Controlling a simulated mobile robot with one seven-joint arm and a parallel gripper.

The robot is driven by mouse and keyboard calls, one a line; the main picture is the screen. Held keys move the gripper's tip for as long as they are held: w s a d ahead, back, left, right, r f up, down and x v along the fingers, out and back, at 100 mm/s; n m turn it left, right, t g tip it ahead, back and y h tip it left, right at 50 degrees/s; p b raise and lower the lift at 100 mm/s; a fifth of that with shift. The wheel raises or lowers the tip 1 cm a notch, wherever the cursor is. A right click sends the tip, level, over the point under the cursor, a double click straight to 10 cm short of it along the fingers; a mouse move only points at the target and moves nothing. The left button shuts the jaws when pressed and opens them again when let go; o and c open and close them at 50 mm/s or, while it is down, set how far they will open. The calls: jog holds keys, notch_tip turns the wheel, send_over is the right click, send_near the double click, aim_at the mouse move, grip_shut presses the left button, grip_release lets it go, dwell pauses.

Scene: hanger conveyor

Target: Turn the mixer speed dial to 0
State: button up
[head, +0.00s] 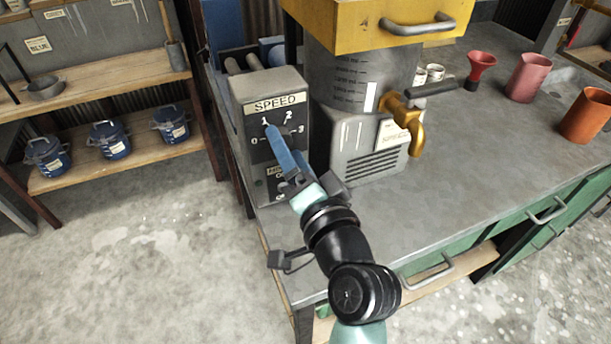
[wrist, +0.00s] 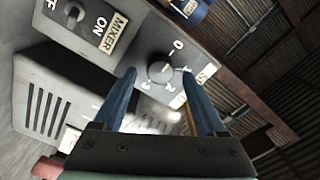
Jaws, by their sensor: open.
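The speed panel (head: 283,88) is the dark face of a grey box on the bench, marked 0 to 3. In the head view my gripper (head: 277,137) is in front of the dial and hides most of it. My gripper (wrist: 159,73) is open, with one blue finger to each side of the dial. I cannot see clear contact. The dial's light mark seems to face near the 1, but this is too small to be sure.
A mixer on/off knob (wrist: 73,12) sits beside the dial on the same box. The mixer tank (head: 345,70) with a brass tap (head: 404,122) stands close to the right. Red cups (head: 527,78) stand farther right. Blue buckets (head: 108,139) sit on a left shelf.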

jog(key=b+v, duration=0.1)
jog(key=v, duration=1.1)
jog(key=shift+w+r, duration=0.1)
